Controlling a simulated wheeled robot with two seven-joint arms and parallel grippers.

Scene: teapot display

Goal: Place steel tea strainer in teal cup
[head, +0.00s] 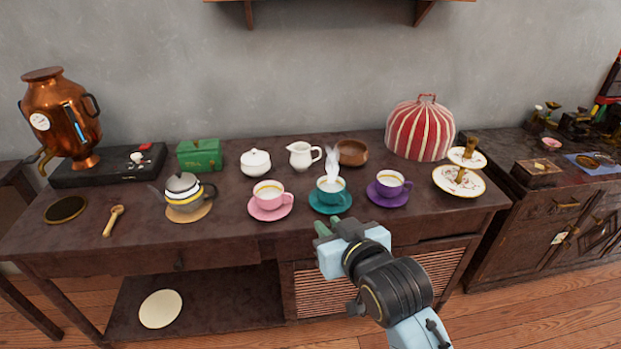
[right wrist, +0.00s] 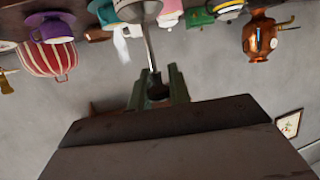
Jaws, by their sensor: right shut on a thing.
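The teal cup (head: 330,190) stands upright on a teal saucer (head: 330,208), with white steam rising from it. It also shows, inverted, near the top edge of the right wrist view (right wrist: 106,13). My right gripper (head: 328,228) is in front of the table's front edge, just nearer than the teal saucer. The strainer's round grey bowl is partly cut off at the top. I cannot make the strainer out in the head view. My left gripper is not in view.
A pink cup (head: 268,193) stands left of the teal cup and a purple cup (head: 390,183) right of it, both on saucers. A teapot (head: 183,190), white sugar bowl (head: 255,162), creamer (head: 302,155) and striped cozy (head: 420,130) stand around. The table's front strip is mostly clear.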

